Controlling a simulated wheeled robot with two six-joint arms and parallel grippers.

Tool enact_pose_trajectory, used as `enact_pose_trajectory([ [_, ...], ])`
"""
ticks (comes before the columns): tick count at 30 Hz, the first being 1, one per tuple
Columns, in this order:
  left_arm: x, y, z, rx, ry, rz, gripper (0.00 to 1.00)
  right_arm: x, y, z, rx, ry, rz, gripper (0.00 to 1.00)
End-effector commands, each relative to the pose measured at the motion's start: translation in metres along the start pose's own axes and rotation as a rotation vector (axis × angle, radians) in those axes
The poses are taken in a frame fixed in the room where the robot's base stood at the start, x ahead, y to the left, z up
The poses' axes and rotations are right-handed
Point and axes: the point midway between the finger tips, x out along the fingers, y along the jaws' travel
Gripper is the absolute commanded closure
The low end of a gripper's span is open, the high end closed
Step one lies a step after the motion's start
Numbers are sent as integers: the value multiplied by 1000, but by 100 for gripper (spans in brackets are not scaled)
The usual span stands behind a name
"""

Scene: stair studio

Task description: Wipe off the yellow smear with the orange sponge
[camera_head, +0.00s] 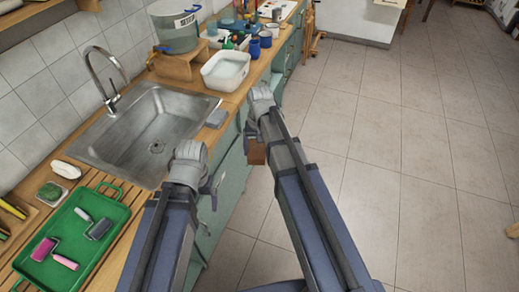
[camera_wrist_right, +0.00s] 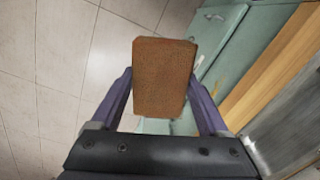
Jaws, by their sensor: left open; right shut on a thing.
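The orange sponge (camera_wrist_right: 165,77), a brownish-orange block, is held between the fingers of my right gripper (camera_wrist_right: 165,95) in the right wrist view. In the head view a small part of the sponge (camera_head: 257,153) shows below my right gripper (camera_head: 250,135), in front of the cabinet fronts and beside the counter edge. My left gripper (camera_head: 212,190) is open near the counter's front edge, right of the sink, mostly hidden by its own wrist.
A steel sink (camera_head: 140,125) is set in the wooden counter. A green tray (camera_head: 108,222) with paint rollers lies at the near left. A white basin (camera_head: 226,70), blue cups and a clear tub (camera_head: 174,30) stand farther back.

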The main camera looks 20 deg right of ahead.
Motion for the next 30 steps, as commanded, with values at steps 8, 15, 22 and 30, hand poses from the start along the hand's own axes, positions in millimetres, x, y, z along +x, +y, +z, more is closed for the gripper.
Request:
enact_pose_trajectory([
  [8, 39, 4, -2, 1, 0, -1, 0, 39, -17, -1, -8, -2, -75, 66],
  [15, 93, 8, -6, 1, 0, -2, 0, 88, -42, -3, -11, -4, -215, 66],
  [22, 153, 14, -9, 2, 1, -3, 0, 133, -71, -6, 0, -1, -433, 66],
  [30, 223, 20, -13, 3, 1, -5, 0, 168, -99, -12, 36, 19, -720, 66],
])
